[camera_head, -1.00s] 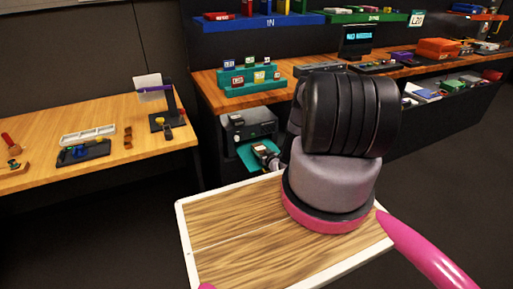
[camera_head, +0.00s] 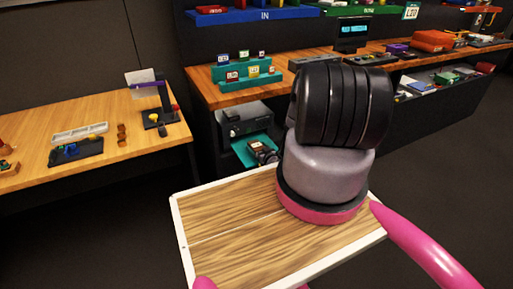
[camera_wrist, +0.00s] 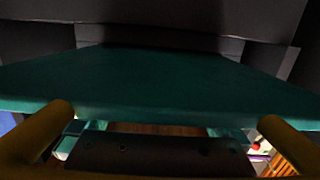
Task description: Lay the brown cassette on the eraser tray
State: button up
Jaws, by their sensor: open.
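My gripper shows in the wrist view (camera_wrist: 164,118) as two mustard-yellow fingers, far apart, with nothing clearly held between them. A broad teal surface lies ahead of the fingers. In the head view my gripper's end is small and dark, at a teal shelf (camera_head: 243,151) that juts from a dark unit under the back bench. A small dark piece with a pale label shows there; I cannot tell whether it is the brown cassette. A long pale compartmented tray (camera_head: 80,131) lies on the left table; I cannot tell whether it is the eraser tray.
The left table (camera_head: 85,172) also holds small brown blocks (camera_head: 121,133) and a dark stand (camera_head: 160,120). A teal stepped rack (camera_head: 246,77) with labelled pieces stands on the back bench (camera_head: 205,96). The dark floor between is open.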

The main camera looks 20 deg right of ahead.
jog(key=s+r, duration=0.1)
jog(key=s, duration=0.9)
jog(key=shift+s+d+r, duration=0.15)
jog(key=shift+s+r, duration=0.15)
jog(key=shift+s, duration=0.15)
